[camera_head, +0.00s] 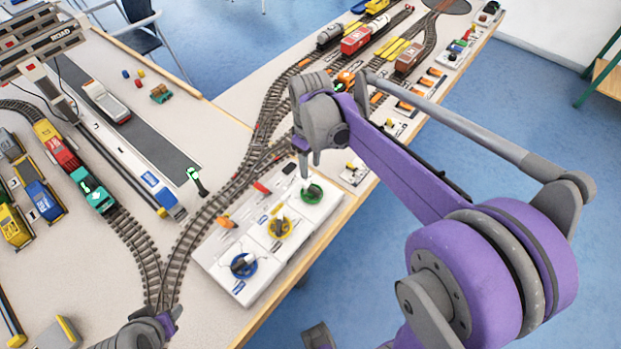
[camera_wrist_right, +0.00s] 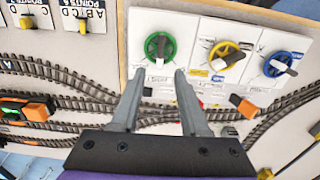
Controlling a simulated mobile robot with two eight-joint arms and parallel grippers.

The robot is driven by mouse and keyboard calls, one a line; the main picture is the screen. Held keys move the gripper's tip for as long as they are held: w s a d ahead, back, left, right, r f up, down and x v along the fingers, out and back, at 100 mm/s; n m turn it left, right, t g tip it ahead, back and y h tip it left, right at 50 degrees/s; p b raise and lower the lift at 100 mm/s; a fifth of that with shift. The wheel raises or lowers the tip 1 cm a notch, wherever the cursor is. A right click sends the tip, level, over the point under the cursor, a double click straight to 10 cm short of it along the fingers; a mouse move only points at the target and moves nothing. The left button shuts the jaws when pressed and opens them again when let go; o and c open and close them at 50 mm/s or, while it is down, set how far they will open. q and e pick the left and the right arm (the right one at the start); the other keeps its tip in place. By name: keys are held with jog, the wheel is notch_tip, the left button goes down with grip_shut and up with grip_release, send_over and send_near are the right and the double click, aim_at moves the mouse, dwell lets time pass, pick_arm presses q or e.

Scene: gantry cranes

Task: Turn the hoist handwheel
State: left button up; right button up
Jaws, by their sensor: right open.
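A white control panel (camera_head: 216,253) on the table's near edge carries three handwheels: a green one (camera_head: 311,193), a yellow one (camera_head: 280,228) and a blue one (camera_head: 243,265). The wrist view also shows the green (camera_wrist_right: 160,46), yellow (camera_wrist_right: 226,55) and blue (camera_wrist_right: 281,65) wheels. The panel labels are too small to tell surely which is the hoist wheel. My right gripper (camera_head: 304,165) is open and empty, close above the green wheel. In the wrist view its fingertips (camera_wrist_right: 159,71) lie just short of that wheel. Part of my left arm's end shows at the bottom left; its fingers are unclear.
Curved rails (camera_head: 190,235) run beside the panel. A gantry crane (camera_head: 95,120) stands at the left over a grey road. A green train car (camera_head: 95,193) and other wagons stand on the left. More switch panels line the table edge. Blue floor lies to the right.

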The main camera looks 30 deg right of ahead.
aim_at(310, 187)
notch_tip(310, 187, down, 9)
jog(key=shift+r+b, duration=0.1)
jog(key=shift+b, duration=0.25)
grip_shut()
